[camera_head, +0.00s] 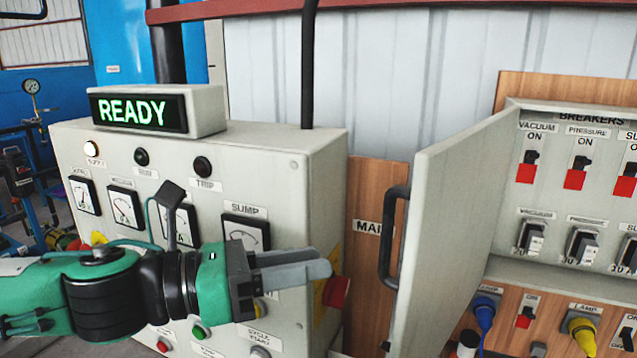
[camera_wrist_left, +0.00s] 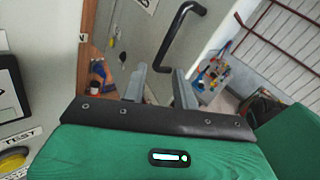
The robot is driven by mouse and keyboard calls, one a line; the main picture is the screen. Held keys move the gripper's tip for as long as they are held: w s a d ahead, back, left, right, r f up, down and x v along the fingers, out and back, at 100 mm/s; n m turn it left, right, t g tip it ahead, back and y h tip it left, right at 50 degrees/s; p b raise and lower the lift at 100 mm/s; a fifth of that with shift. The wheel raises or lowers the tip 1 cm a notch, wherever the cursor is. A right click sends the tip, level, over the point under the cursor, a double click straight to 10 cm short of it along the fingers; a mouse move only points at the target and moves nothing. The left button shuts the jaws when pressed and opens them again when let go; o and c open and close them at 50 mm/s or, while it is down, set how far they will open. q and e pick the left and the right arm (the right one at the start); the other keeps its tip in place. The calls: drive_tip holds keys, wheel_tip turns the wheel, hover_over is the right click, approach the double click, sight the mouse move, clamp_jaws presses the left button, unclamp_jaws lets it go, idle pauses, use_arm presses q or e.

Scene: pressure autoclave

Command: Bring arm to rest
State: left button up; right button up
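My left arm comes in from the left in the head view, in front of the grey control cabinet (camera_head: 318,170). Its left gripper (camera_head: 322,268) points right, near a red knob (camera_head: 337,292) on the cabinet's side. In the left wrist view the gripper (camera_wrist_left: 160,84) shows two fingers apart with nothing between them, so it is open and empty. The open grey breaker door (camera_head: 455,200) with its dark handle (camera_head: 391,238) stands to the right of the fingertips. The handle also shows in the left wrist view (camera_wrist_left: 170,45). My right gripper is not in view.
A green READY display (camera_head: 133,112) tops the cabinet; the supply lamp (camera_head: 91,149) is lit white. The breaker box (camera_head: 560,140) at right has red switches marked ON. Blue (camera_head: 485,312) and yellow (camera_head: 582,330) plugs sit below. Pipes and a gauge (camera_head: 31,87) stand far left.

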use_arm(q)
drive_tip(key=w+d+f+n+t+y, duration=0.15)
drive_tip(key=d+f+n+t, duration=0.25)
drive_tip(key=f+n, duration=0.7)
drive_tip(key=w+a+f+n+t+y, duration=0.1)
drive_tip(key=a+f+n+y, duration=0.45)
drive_tip(key=f+n, duration=0.55)
drive_tip(key=w+a+f+n+t+y, duration=0.1)
drive_tip(key=a+f+n+y, duration=0.45)
drive_tip(key=n, duration=0.75)
drive_tip(key=s+a+f+n+g+y, duration=0.2)
drive_tip(key=s+a+f+n+g, duration=0.25)
drive_tip(key=s+a+f, duration=0.45)
drive_tip(key=s+a+f+n+g+y, duration=0.2)
drive_tip(key=s+a+f+n+g, duration=0.3)
drive_tip(key=s+f, duration=0.65)
drive_tip(key=s+f+b+x, duration=0.1)
drive_tip(key=s+x, duration=0.1)
drive_tip(key=x, duration=1.4)
drive_tip(key=s+a+x, duration=0.1)
drive_tip(key=s+x, duration=0.2)
drive_tip(key=x, duration=1.3)
drive_tip(key=s+a+f+g, duration=0.1)
drive_tip(key=s+a+f, duration=0.1)
drive_tip(key=s+f, duration=1.7)
wheel_tip(320, 180, down, 2)
drive_tip(key=shift+a+f+b, duration=0.15)
drive_tip(key=shift+a+b, duration=0.05)
drive_tip(key=shift+b, duration=0.25)
